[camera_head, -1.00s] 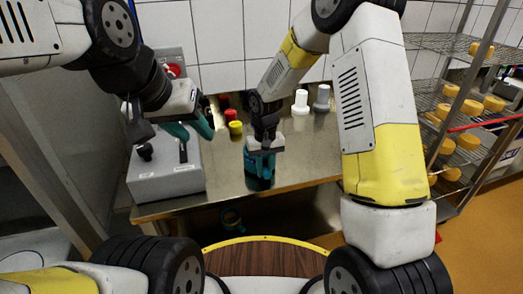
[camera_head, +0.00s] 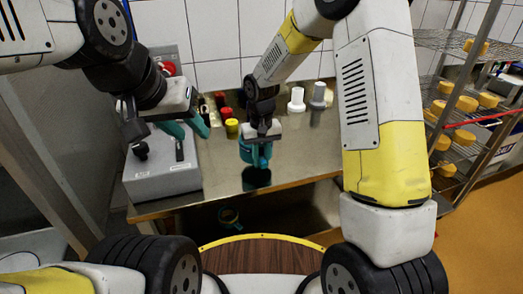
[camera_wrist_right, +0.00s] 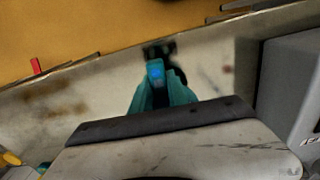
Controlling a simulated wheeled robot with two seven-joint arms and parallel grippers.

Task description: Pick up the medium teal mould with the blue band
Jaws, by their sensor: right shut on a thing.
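My right gripper (camera_head: 262,143) is shut on a teal mould (camera_head: 248,153), gripping it from above. The mould is held upright, a little above the steel table, with its dark reflection below it. In the right wrist view, the teal fingers meet around a small bright blue patch (camera_wrist_right: 156,72); the rest of the mould is mostly hidden behind them. My left gripper (camera_head: 187,130) is empty above the grey control box, its teal fingers apart.
Red and yellow pots (camera_head: 232,127) and white and grey bottles (camera_head: 297,100) stand behind the mould. A teal ring-like thing (camera_head: 228,216) lies below the tabletop. A cheese rack (camera_head: 470,110) stands right.

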